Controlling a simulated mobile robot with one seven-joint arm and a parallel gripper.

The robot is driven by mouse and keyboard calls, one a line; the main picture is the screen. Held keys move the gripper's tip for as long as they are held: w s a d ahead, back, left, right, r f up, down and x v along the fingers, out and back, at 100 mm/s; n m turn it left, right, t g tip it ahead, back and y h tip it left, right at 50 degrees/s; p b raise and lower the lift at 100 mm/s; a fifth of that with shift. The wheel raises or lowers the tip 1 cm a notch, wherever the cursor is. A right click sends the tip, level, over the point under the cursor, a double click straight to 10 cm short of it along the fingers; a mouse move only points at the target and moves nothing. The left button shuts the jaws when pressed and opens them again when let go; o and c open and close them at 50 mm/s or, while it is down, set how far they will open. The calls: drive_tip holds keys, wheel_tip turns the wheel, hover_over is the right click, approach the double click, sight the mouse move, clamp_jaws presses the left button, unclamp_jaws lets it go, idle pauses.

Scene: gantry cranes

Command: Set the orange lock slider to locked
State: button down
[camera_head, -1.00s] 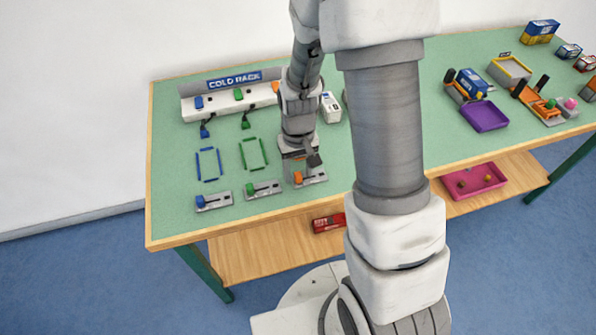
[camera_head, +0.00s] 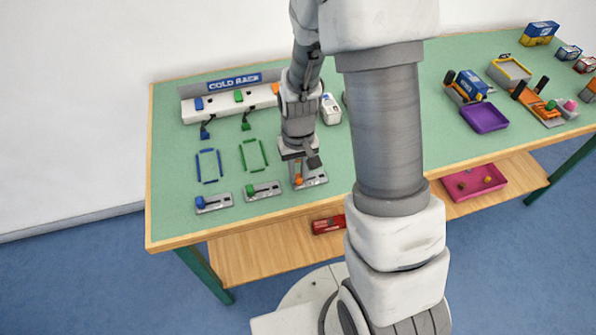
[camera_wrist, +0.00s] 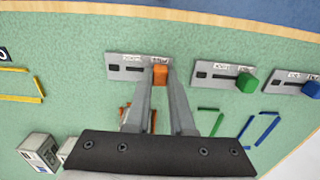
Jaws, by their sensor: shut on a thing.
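The orange lock slider (camera_wrist: 160,73) stands up from a grey plate (camera_wrist: 124,68) with a dark slot and small labels that I cannot read. It also shows in the head view (camera_head: 298,180), at the left end of its plate; in the wrist view it is toward the right end, with bare slot to its left. My gripper (camera_wrist: 158,80) is shut on the orange slider, one finger on each side. In the head view my gripper (camera_head: 301,172) points down at the plate, and the fingers partly hide it.
A green slider (camera_wrist: 246,82) and a blue slider (camera_wrist: 311,89) stand on similar plates beside it. Behind are green and blue outlines on the table and the white cold rack (camera_head: 222,103). A white box (camera_head: 330,109) stands behind my wrist.

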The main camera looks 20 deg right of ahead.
sight(315, 178)
idle(0.9)
drive_tip(key=shift+d, duration=2.25)
drive_tip(key=c, duration=0.8)
unclamp_jaws()
drive_tip(key=shift+o, duration=0.2)
wheel_tip(315, 178, up, 18)
drive_tip(key=p, duration=0.3)
drive_tip(key=shift+f, duration=0.25)
